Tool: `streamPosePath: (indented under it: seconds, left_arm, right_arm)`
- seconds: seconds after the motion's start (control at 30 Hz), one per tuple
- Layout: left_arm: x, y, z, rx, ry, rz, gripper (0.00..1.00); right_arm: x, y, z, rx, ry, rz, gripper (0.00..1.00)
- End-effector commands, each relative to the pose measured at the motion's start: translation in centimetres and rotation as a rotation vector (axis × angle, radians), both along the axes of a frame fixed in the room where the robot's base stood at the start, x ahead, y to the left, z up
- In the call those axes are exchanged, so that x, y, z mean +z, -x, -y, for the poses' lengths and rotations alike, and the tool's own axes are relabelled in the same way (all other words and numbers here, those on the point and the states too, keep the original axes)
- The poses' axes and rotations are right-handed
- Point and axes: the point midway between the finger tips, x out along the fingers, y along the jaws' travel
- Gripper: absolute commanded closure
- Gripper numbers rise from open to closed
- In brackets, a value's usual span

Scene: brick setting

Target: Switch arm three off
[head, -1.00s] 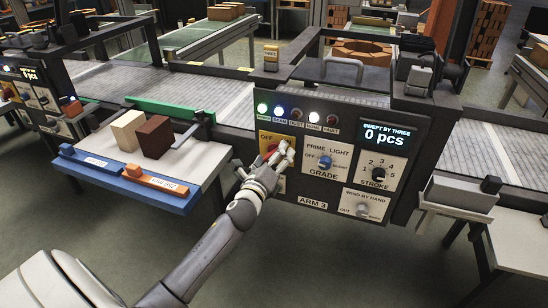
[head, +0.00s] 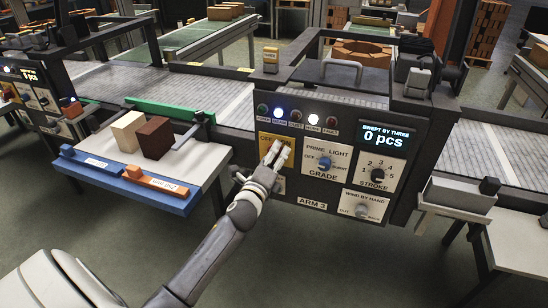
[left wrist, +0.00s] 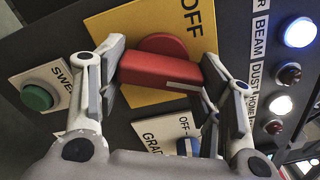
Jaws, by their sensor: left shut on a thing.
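The ARM 3 control panel (head: 340,165) stands in the middle of the head view. Its yellow switch plate (head: 266,140) is marked OFF and ON. My left gripper (head: 275,156) is at this plate and hides the switch handle in the head view. In the left wrist view the red rotary handle (left wrist: 155,70) sits between my two fingers, which are shut on it, against the yellow plate (left wrist: 140,22) with the OFF mark. The power lamp (head: 262,109) is dark. The beam lamp (head: 279,113) and home lamp (head: 314,118) are lit. My right gripper is not in view.
Close by on the panel are the grade knob (head: 324,163), the stroke dial (head: 378,174) and a green button (left wrist: 37,97). A display (head: 384,136) reads 0 pcs. A table (head: 200,160) with a cream and a brown block stands at left.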

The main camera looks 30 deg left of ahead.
Motion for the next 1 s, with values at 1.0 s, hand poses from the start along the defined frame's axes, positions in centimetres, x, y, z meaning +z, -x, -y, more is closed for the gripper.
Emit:
streamPosePath:
  seconds: [1.0]
  left_arm:
    - [0.5, 0.0, 0.0, 0.004, 0.936, 0.222, 0.63]
  right_arm:
    - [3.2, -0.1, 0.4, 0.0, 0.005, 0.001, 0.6]
